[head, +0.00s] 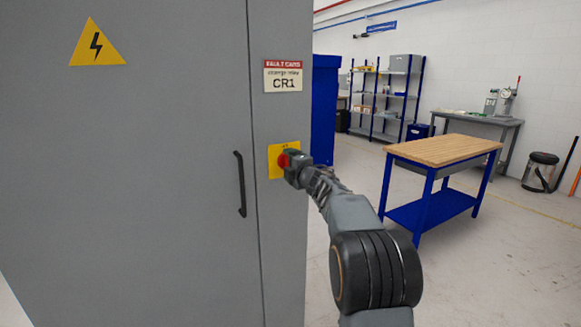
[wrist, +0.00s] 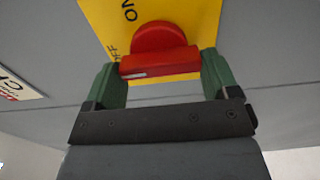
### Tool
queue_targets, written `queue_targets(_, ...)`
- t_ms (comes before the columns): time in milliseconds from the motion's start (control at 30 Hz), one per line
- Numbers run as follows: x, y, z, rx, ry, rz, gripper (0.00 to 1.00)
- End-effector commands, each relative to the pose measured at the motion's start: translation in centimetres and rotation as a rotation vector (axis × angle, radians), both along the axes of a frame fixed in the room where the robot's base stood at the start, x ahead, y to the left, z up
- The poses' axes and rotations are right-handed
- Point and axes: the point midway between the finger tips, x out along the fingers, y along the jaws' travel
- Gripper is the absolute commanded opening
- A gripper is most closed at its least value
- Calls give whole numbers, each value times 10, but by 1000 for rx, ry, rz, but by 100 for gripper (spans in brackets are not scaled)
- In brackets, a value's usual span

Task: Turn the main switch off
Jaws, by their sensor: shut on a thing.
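The main switch is a red rotary knob (wrist: 162,50) on a yellow plate (wrist: 100,15) with "ON" and partly hidden "OFF" lettering. In the head view the red knob (head: 282,160) and yellow plate (head: 275,172) are on the grey cabinet's right-hand panel, below a CR1 card. My gripper (wrist: 161,68) has its green fingers at the two ends of the knob's red grip bar and is shut on it. A white mark shows near the bar's left end in the wrist view. In the head view my gripper (head: 291,165) partly covers the plate.
The grey cabinet (head: 150,200) fills the left, with a black door handle (head: 240,184) left of the switch. The fault card (head: 283,76) hangs above. A wood-topped blue workbench (head: 440,150) stands right, with open floor around it and shelves (head: 385,95) behind.

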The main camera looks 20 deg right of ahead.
Motion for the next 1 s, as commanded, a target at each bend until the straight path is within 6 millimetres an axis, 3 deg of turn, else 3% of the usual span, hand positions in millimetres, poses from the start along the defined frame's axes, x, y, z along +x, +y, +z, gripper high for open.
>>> queue_targets(300, 0, 0, 0, -6, 0, 1, 57)
queue_targets(333, 0, 0, 0, -6, 0, 1, 83)
queue_targets(500, 0, 0, 0, -4, 0, 1, 99)
queue_targets(800, -3, -1, 0, -3, 0, 0, 100)
queue_targets(1000, -31, -4, -1, -4, -1, -3, 100)
